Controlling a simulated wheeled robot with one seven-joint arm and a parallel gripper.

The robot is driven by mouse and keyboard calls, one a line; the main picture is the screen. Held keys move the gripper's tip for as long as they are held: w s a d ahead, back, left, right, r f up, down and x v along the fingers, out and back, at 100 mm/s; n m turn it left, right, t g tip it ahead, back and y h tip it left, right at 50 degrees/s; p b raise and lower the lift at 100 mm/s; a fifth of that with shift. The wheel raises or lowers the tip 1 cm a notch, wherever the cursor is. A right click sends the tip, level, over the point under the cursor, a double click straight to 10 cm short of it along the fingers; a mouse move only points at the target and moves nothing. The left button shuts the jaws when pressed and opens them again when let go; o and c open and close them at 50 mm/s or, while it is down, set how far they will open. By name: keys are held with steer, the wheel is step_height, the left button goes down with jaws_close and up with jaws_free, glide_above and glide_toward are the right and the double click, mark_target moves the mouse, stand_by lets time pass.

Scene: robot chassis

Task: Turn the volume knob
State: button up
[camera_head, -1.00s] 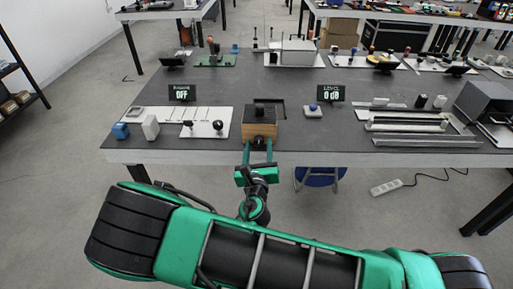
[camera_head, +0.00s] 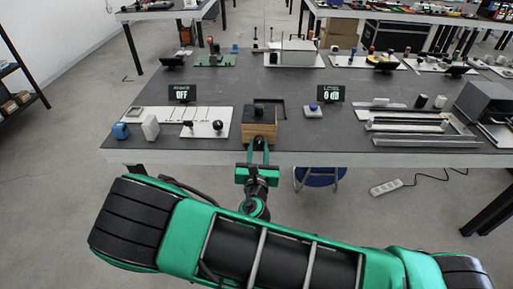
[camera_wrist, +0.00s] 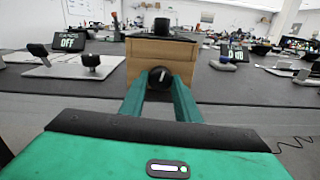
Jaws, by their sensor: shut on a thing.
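The volume knob (camera_wrist: 160,77) is small, round and black with a pale pointer mark. It sits on the front face of a wooden box (camera_wrist: 183,59), which stands at the table's front edge in the head view (camera_head: 259,126). My gripper (camera_head: 258,145) reaches the box front from below, and its green fingers are shut on the knob from both sides. In the wrist view my gripper (camera_wrist: 160,85) has a finger at each side of the knob. The LEVEL display (camera_head: 331,93) shows a dB reading, seemingly 6 dB. The knob is mostly hidden in the head view.
A POWER display (camera_head: 182,93) reads OFF. Left of the box is a white panel (camera_head: 205,113) with black controls. A button block (camera_head: 313,111) stands to the right, with metal rails (camera_head: 425,125) farther right. The dark table (camera_head: 340,140) has bare room right of the box.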

steer(key=m, duration=0.4)
steer(key=shift+m, duration=1.8)
steer(key=o, duration=1)
steer(key=shift+o, duration=0.2)
steer(key=shift+s+f, duration=0.1)
